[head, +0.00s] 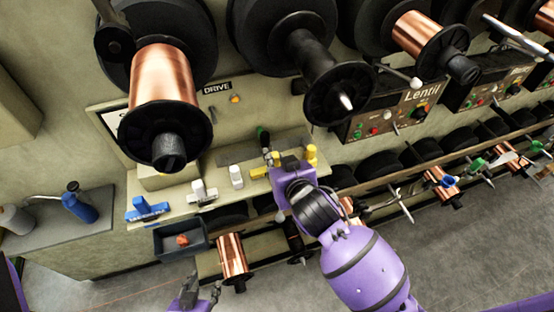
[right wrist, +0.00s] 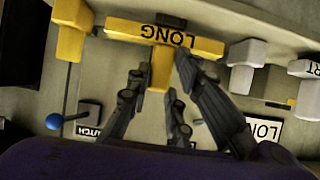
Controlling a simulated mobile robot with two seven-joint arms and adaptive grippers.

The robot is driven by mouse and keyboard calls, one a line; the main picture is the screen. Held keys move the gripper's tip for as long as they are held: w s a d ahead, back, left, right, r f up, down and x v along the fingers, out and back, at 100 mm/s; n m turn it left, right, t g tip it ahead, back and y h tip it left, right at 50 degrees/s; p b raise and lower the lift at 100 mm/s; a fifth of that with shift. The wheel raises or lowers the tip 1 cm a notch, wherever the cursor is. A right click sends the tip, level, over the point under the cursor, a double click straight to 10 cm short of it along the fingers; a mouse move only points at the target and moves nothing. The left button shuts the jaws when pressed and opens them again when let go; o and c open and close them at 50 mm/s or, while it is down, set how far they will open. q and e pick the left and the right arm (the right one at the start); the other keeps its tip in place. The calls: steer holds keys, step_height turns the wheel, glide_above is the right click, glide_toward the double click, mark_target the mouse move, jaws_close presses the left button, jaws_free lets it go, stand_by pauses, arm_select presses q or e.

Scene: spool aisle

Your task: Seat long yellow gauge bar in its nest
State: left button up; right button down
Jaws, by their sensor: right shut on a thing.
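The long yellow gauge bar (right wrist: 207,46) is a T-shaped piece with LONG on its crosspiece, upside down in the right wrist view. My right gripper (right wrist: 158,88) is shut on its stem, one dark finger on each side. In the head view part of the bar (head: 258,172) shows left of my right wrist, which hides the rest and the fingers. A plate reading LONG (right wrist: 265,131) lies near the bar. I cannot pick out the nest, or tell whether the bar touches the shelf. My left gripper (head: 203,296) is low at the bottom edge, away from the shelf, its opening unclear.
A yellow post (head: 311,153) stands right of the bar. White blocks (head: 236,176) and (head: 201,190) a blue block (head: 147,209) stand to its left. A dark bin (head: 181,240) hangs below the shelf. Large spools (head: 165,80) overhang above.

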steer(key=c, duration=1.5)
jaws_free()
steer(key=v, duration=1.2)
